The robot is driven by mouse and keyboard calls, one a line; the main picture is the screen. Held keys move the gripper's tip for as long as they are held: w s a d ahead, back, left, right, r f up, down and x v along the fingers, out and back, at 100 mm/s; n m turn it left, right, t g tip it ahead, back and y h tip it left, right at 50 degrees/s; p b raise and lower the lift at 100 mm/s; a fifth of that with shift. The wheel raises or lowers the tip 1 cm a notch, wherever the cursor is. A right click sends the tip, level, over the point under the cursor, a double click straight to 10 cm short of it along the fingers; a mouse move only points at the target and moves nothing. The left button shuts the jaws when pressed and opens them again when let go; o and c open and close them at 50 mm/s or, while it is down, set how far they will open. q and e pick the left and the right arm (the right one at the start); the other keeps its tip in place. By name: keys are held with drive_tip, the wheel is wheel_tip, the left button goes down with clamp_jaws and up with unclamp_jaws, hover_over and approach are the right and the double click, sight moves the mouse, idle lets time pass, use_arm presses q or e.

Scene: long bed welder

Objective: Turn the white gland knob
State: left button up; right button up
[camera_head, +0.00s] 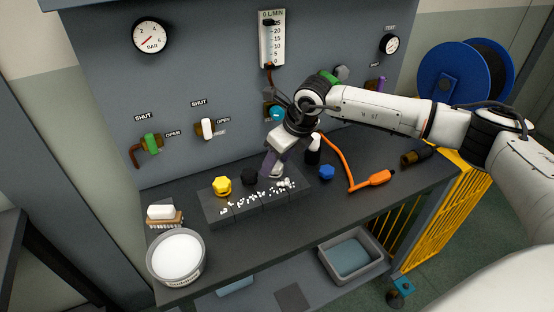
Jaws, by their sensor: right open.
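A dark block (232,215) on the bench carries a row of knobs: a yellow knob (222,186), a black knob (249,176) and a pale, whitish one (277,171) at the fingertips. The whitish one looks like the white gland knob, but it is mostly hidden by my gripper. My right gripper (273,165) points down at it from above, with its fingers open around or just over it. I cannot tell whether they touch it. My left gripper is out of view.
White bits lie along the block's front. A blue knob (326,172), a dark bottle with a white top (314,148) and an orange-handled tool (378,178) are to the right. A white tub (177,258) and a brush (164,216) are at left. Panel valves (207,128) rise behind.

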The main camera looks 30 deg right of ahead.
drive_tip(key=c, duration=1)
drive_tip(key=shift+c, duration=0.2)
drive_tip(key=shift+a+m+b, duration=0.1)
drive_tip(key=shift+m+b, duration=0.35)
drive_tip(key=shift+m, duration=0.15)
drive_tip(key=m+h+b, duration=0.1)
drive_tip(key=m+b, duration=0.1)
drive_tip(key=m+h+b, duration=0.1)
drive_tip(key=m+b, duration=0.1)
drive_tip(key=m, duration=0.1)
drive_tip(key=shift+a+f+m+h, duration=0.1)
drive_tip(key=shift+a+m+h, duration=0.1)
drive_tip(key=shift+m+h, duration=0.15)
drive_tip(key=shift+m+h+b, duration=0.25)
drive_tip(key=shift+m+b, duration=0.2)
drive_tip(key=shift+m, duration=0.2)
drive_tip(key=shift+r+m+h+b, duration=0.2)
drive_tip(key=shift+m+h+b, duration=0.15)
drive_tip(key=shift+m, duration=0.45)
